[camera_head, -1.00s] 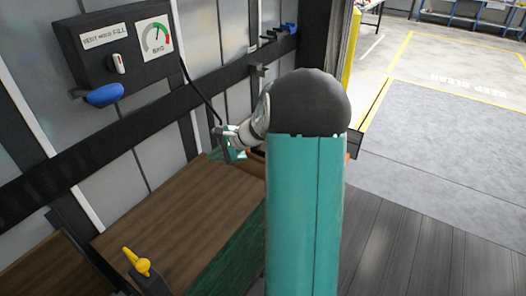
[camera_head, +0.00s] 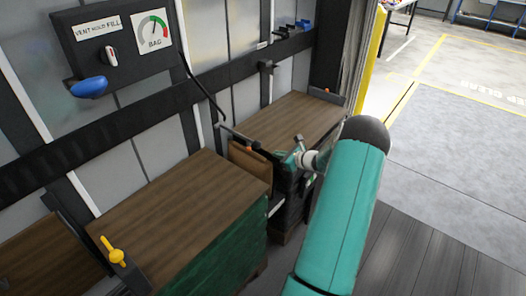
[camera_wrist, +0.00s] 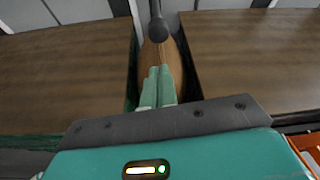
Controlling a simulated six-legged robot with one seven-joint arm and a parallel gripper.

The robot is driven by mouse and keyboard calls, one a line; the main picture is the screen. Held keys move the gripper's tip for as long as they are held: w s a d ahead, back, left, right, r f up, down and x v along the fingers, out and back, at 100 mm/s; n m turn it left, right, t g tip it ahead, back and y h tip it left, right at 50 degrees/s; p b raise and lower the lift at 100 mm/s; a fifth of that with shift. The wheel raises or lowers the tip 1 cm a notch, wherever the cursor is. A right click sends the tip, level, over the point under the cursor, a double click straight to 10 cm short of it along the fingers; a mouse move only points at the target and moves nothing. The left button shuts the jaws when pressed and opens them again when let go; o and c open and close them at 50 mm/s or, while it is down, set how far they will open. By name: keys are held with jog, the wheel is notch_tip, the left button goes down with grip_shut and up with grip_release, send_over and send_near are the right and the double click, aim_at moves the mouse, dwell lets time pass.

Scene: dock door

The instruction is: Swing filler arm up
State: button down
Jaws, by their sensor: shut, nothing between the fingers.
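The filler arm appears to be the dark bar (camera_head: 238,135) with an orange tip, jutting from the wall at the end of the black hose. It sits above a brown bag (camera_head: 250,165) in the gap between two wooden-topped crates. In the wrist view a dark rod with a round end (camera_wrist: 158,30), likely the same arm, hangs just beyond my fingertips. My gripper (camera_head: 290,160) is right of the bar and apart from it. In the wrist view its teal fingers (camera_wrist: 158,72) are together, empty, and point at the brown bag (camera_wrist: 172,62).
A wall panel (camera_head: 115,40) carries a gauge, a white-and-red knob and a blue handle (camera_head: 89,87). The near crate (camera_head: 165,205) has a yellow valve (camera_head: 115,252) at its front left. The far crate (camera_head: 300,115) stands behind. Open floor (camera_head: 455,140) lies right.

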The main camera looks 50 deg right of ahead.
aim_at(263, 156)
jog(key=x, duration=1)
jog(key=shift+d, duration=0.15)
jog(key=shift+r, duration=0.1)
dwell(0.3)
